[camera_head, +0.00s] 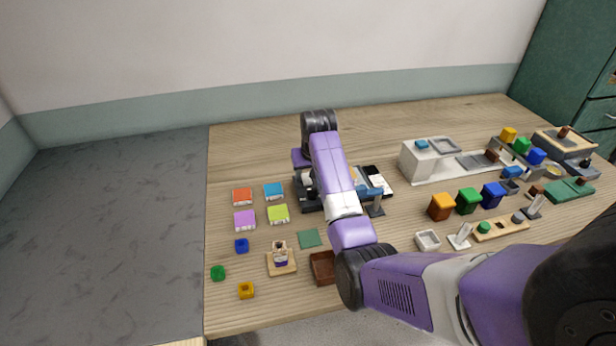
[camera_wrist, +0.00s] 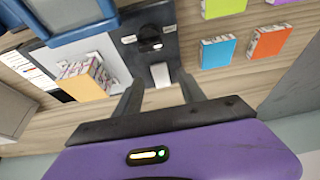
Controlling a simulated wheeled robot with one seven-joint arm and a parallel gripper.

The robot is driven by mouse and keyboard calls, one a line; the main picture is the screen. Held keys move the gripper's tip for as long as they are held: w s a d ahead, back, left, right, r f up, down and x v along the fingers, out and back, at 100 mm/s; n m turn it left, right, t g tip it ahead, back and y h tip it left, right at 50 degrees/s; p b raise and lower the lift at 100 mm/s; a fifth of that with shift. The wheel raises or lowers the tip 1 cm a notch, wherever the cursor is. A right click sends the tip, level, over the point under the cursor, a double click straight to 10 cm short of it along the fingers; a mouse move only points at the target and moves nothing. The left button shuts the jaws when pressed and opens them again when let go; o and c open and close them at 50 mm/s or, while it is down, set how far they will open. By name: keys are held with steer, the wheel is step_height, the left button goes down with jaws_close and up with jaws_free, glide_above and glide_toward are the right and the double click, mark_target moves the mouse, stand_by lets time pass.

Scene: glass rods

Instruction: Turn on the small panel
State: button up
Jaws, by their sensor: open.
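The small dark panel (camera_wrist: 122,46) shows at the upper middle of the wrist view. It carries a round black knob (camera_wrist: 149,42) with a pale label on each side. A whitish tab (camera_wrist: 160,75) sits at its near edge. My gripper (camera_wrist: 162,80) is open, with its two fingers on either side of the whitish tab in the picture. I cannot tell whether they touch anything. In the head view, the dark panel (camera_head: 309,207) is partly hidden by my arm and hand. My fingertips are not clear there.
Left of the panel in the head view lie orange (camera_head: 242,196), blue (camera_head: 273,190), purple (camera_head: 244,219) and lime (camera_head: 278,213) boxes. In the wrist view, a yellow-sided box (camera_wrist: 85,80) stands close left of the fingers, beside a grey plate (camera_wrist: 90,50).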

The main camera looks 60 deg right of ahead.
mark_target(306, 179)
steer(key=shift+x, duration=1.3)
jaws_close()
steer(key=shift+w+d+r+y+p, duration=0.15)
steer(key=shift+r+y+p, duration=0.15)
steer(key=shift+p, duration=0.25)
steer(key=shift+w+d+f+g+y, duration=0.1)
steer(key=shift+d+g+y, duration=0.05)
steer(key=shift+g+y, duration=0.3)
steer(key=shift+w+d+f+g+y, duration=0.1)
steer(key=shift+g+y, duration=0.35)
steer(key=shift+r+b, duration=0.1)
steer(key=shift+b, duration=0.3)
jaws_free()
